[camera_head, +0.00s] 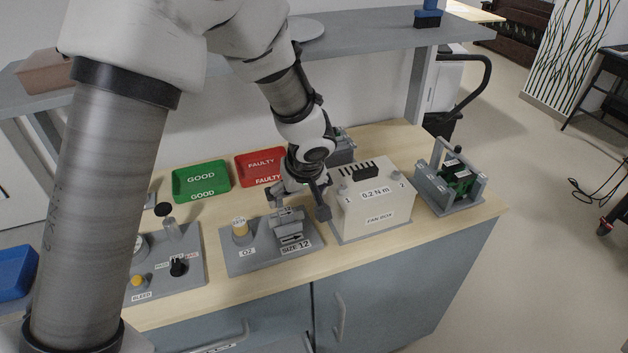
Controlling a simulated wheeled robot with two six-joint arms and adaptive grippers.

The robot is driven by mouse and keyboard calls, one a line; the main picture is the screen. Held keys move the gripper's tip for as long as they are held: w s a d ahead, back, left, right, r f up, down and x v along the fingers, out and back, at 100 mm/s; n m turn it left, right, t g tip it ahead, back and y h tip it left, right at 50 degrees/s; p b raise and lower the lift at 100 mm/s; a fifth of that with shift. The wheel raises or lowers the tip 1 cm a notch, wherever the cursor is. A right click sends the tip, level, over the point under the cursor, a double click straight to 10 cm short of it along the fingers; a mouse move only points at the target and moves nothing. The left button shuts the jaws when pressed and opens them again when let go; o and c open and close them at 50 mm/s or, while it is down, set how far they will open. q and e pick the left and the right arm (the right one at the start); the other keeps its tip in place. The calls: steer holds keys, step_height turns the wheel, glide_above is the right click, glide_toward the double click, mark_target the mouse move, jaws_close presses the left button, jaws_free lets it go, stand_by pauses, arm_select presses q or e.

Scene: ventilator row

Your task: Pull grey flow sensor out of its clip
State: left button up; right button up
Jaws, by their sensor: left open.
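A grey block-like part (289,224), which looks like the flow sensor in its clip, stands on the right half of the grey plate (245,262) marked O2 and SIZE 12. Sensor and clip are close in colour, and I cannot tell their edges apart. My left gripper (298,201) is open, pointing down just above and around the top of this part. One finger is at its left and the other at its right, beside the fan box. I cannot tell whether the fingers touch it. My right gripper is not in view.
The cream fan box (372,205) stands close right of the gripper. A yellow-topped O2 cell (240,229) is on the plate's left. Green GOOD (201,181) and red FAULTY (250,167) trays lie behind. A board in a grey frame (450,187) stands far right.

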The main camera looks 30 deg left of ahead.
mark_target(285, 214)
arm_select(q)
steer(key=shift+a+f, duration=0.15)
steer(key=shift+f, duration=0.25)
steer(key=s, duration=0.1)
steer(key=s+a+f, duration=0.1)
steer(key=s, duration=0.2)
steer(key=shift+s+a+f, duration=0.2)
steer(key=shift+s+f, duration=0.1)
steer(key=shift+f, duration=0.1)
steer(key=w+f, duration=0.3)
steer(key=shift+w+a+f, duration=0.25)
steer(key=shift+a+f, duration=0.05)
steer(key=shift+f, duration=0.05)
steer(key=shift+s+r, duration=0.55)
steer(key=shift+s, duration=0.1)
steer(key=c, duration=0.6)
steer(key=shift+d, duration=0.1)
steer(key=c, duration=0.4)
steer(key=shift+o, duration=0.2)
steer(key=shift+w+f, duration=0.15)
steer(key=shift+w, duration=0.05)
steer(key=shift+o, duration=1.1)
steer(key=shift+b, duration=0.3)
steer(key=shift+c, duration=1.2)
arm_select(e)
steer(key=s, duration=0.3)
